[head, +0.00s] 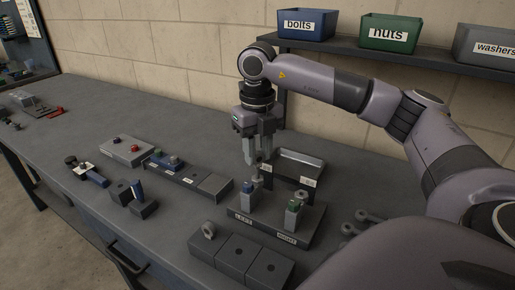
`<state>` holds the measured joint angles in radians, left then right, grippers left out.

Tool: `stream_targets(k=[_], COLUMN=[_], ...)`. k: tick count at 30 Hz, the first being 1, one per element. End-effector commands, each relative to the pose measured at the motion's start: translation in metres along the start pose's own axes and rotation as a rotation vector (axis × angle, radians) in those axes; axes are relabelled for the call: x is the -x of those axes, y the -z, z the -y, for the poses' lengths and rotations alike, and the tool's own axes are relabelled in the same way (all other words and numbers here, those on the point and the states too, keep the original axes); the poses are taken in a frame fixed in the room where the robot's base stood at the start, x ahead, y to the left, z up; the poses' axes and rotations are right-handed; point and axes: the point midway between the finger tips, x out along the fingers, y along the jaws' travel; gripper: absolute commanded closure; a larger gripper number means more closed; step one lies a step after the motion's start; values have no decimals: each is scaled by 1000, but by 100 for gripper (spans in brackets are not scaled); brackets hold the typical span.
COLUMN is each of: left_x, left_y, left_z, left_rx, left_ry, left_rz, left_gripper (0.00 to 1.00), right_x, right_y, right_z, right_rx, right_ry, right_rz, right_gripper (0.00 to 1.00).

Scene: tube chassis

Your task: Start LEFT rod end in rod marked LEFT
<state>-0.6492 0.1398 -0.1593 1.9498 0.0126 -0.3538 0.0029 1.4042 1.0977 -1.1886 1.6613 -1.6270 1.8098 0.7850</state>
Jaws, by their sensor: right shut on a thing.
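My right gripper (257,162) points down above the dark stand (273,235), whose front carries the labels LEFT and RIGHT. It is shut on a small grey part, apparently a rod end, mostly hidden between the fingertips. The rod marked LEFT (246,205) stands upright behind the LEFT label, with a blue piece at its top. The gripper is above and slightly right of this rod in the picture; whether the held part touches it I cannot tell. The rod marked RIGHT (292,219) stands upright with a green piece on top. My left gripper is out of view.
A grey tray (300,160) lies behind the stand. Dark blocks (240,256) stand in front, with a ring-shaped part (209,229) on the left one. A long fixture (188,175) and small blocks lie to the left. Loose grey parts (362,217) lie right.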

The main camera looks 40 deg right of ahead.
Motion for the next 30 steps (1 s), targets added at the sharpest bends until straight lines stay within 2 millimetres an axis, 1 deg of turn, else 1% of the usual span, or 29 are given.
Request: stream_targets(k=[24, 29, 30], left_x=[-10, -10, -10], left_y=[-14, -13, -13], left_z=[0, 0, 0], left_rx=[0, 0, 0], left_ry=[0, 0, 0], left_rz=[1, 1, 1], left_gripper=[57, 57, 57], right_x=[-25, -24, -24], right_y=[0, 0, 0], right_z=[0, 0, 0], right_rx=[0, 0, 0], right_ry=[-1, -1, -1], right_rz=[1, 1, 0], right_gripper=[100, 100, 56])
